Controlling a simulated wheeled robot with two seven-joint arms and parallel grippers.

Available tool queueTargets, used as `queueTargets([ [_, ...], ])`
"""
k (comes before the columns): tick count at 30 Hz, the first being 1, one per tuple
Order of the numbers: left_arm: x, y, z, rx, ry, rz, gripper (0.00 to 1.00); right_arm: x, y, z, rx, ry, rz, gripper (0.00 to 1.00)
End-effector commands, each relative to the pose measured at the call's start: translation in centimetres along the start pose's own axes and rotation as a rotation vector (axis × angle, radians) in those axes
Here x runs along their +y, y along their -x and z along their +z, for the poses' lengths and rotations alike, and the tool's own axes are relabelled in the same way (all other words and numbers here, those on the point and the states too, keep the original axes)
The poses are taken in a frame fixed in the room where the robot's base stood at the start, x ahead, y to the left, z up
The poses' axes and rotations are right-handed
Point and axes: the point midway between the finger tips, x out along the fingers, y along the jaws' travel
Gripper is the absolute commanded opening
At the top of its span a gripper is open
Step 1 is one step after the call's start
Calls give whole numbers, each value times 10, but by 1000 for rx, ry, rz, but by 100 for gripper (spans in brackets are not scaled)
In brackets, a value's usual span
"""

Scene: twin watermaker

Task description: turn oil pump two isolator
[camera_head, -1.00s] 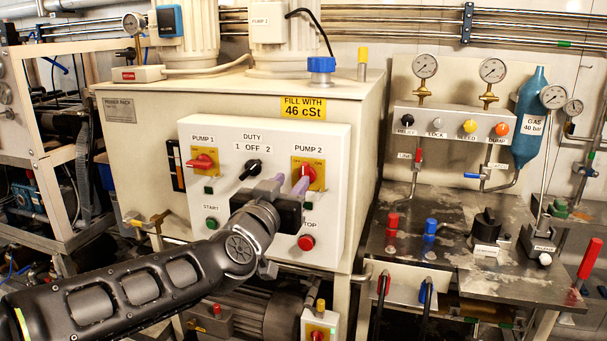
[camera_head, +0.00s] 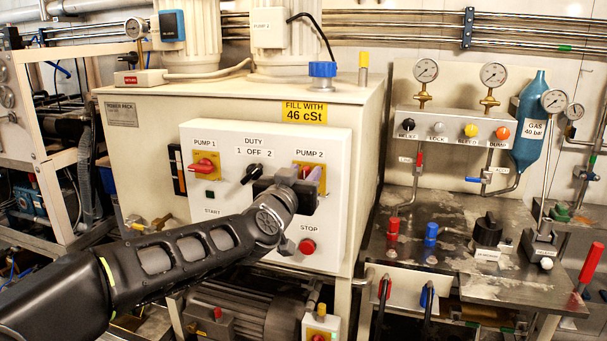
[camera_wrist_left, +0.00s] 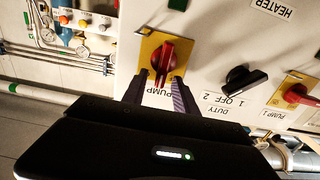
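The pump two isolator is a red rotary knob on a yellow plate (camera_head: 321,166), under the PUMP 2 label on the white control panel. In the head view my left gripper (camera_head: 303,178) is in front of it and hides most of the knob. In the left wrist view, where the panel appears upside down, the red knob (camera_wrist_left: 165,58) shows clearly. My left gripper's fingers (camera_wrist_left: 159,85) are apart there, one on each side of the knob's near end. I cannot tell whether they touch it. My right gripper is not in view.
The black DUTY selector (camera_head: 251,174) and the red PUMP 1 isolator (camera_head: 203,166) are to the left on the panel. The red STOP button (camera_head: 307,247) is below my gripper. A steel bench (camera_head: 450,262) with valves stands to the right.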

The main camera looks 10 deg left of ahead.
Motion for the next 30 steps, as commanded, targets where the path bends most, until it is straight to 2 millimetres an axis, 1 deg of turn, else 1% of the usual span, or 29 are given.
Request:
queueTargets([
  [7, 0, -1, 0, 0, 0, 0, 35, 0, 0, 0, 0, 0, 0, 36],
  [18, 0, 0, 0, 0, 0, 0, 4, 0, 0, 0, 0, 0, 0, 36],
  [20, 0, 0, 0, 0, 0, 0, 0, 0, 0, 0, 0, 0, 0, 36],
  [30, 0, 0, 0, 0, 0, 0, 0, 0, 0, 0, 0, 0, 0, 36],
])
